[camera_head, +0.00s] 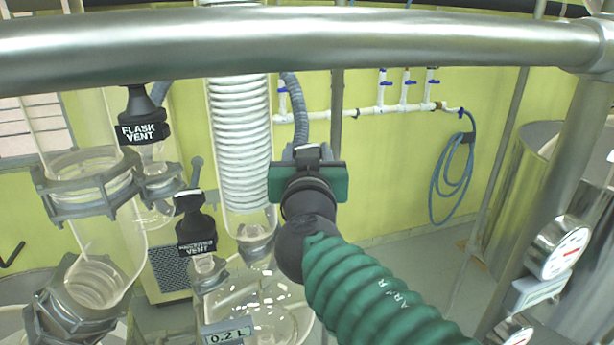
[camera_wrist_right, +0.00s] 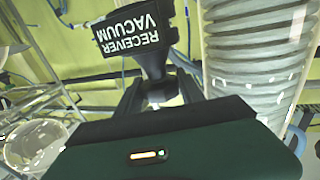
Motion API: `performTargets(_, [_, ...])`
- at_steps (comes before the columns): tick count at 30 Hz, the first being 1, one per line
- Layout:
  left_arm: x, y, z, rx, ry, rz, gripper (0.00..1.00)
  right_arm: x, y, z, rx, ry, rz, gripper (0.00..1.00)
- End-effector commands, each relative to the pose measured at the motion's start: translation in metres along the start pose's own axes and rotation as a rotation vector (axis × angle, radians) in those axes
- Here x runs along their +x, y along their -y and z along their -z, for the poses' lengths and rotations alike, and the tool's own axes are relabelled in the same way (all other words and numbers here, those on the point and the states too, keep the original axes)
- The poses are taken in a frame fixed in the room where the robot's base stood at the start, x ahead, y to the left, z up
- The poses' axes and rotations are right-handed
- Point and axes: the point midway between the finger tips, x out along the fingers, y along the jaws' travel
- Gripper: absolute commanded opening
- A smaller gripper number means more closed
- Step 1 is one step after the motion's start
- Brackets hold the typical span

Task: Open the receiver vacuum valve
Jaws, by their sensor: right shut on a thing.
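My right gripper (camera_head: 307,153) reaches in from the lower right in the head view, its green body covering most of what it holds. In the right wrist view, the black receiver vacuum valve (camera_wrist_right: 136,36) shows upside down with its white lettering. The fingers of the right gripper (camera_wrist_right: 160,95) are shut on the valve's lower part. Whether the valve is open or closed I cannot tell. My left gripper is not in view.
The flask vent valve (camera_head: 144,131) and receiver vent valve (camera_head: 196,234) stand to the left. A glass coil condenser (camera_head: 240,150) is close beside my gripper, above a glass receiver flask (camera_head: 262,310). A steel rail (camera_head: 300,38) crosses the top. A grey hose (camera_head: 296,105) runs behind.

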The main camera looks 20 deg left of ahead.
Motion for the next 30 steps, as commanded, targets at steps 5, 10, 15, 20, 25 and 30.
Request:
performTargets(5, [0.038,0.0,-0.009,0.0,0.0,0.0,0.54,0.001,-0.003,-0.009,0.001,0.002,0.146,0.05])
performTargets(10, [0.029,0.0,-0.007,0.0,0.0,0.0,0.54,0.001,-0.003,-0.001,-0.002,0.007,0.309,0.05])
performTargets(15, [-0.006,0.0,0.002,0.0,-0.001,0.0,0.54,0.002,-0.003,0.007,-0.004,0.01,0.469,0.05])
performTargets(20, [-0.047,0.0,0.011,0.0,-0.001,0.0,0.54,0.003,-0.003,0.009,-0.004,0.01,0.612,0.05])
performTargets(25, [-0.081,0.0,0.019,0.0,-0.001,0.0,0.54,0.003,-0.003,0.007,-0.004,0.006,0.743,0.05])
performTargets(30, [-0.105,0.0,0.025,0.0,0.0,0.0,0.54,0.002,-0.002,0.005,-0.005,0.002,0.843,0.05])
